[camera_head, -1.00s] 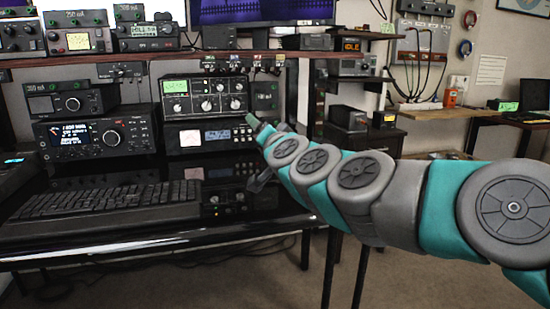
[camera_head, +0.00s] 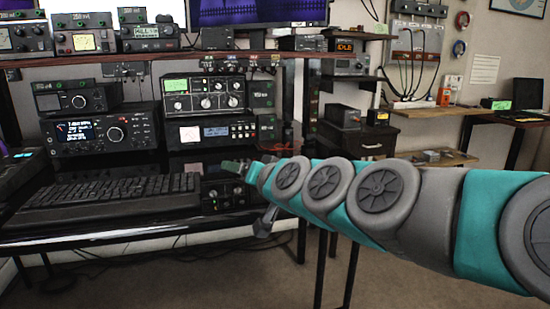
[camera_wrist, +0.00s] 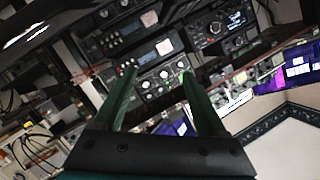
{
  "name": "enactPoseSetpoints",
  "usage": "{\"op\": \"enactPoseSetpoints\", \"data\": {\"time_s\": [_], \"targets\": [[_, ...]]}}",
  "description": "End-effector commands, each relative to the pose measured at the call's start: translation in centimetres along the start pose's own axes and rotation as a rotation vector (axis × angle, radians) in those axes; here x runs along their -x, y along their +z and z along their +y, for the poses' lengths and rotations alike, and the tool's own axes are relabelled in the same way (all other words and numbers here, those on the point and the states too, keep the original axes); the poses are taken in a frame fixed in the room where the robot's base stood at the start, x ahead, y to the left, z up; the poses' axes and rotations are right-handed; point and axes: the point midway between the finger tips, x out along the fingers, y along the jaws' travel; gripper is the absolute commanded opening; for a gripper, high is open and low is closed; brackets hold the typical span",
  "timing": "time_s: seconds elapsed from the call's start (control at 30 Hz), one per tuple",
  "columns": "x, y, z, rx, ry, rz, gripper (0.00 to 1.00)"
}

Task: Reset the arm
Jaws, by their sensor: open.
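My gripper (camera_head: 237,167) is at the end of my grey and teal arm, in front of the radio desk and low, near the level of the desk top. In the wrist view my gripper (camera_wrist: 158,76) shows two green fingers spread apart with nothing between them. The tuner (camera_head: 205,98), a dark box with a green display and several pale knobs, stands on the desk shelf above and behind my gripper. The tuner (camera_wrist: 150,88) also shows tilted in the wrist view, beyond the fingers. My gripper appears apart from it.
A keyboard (camera_head: 115,190) lies on the black desk left of my gripper. A large radio (camera_head: 102,132) and a unit with a meter (camera_head: 210,132) stand behind. A small dark box (camera_head: 215,193) sits under the gripper. Open floor lies below the arm.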

Motion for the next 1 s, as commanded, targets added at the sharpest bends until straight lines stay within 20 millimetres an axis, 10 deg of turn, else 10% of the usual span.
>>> {"op": "enactPoseSetpoints", "data": {"time_s": [0.27,0.5,0.8,1.0], "targets": [[7.0,12.9,5.9,0.133,0.152,-0.44,0.74],[18.1,22.7,13.7,0.134,0.402,-0.842,0.74],[32.1,29.1,18.7,0.012,0.69,-1.195,0.74],[35.2,30.0,19.1,-0.027,0.752,-1.265,0.74]]}}
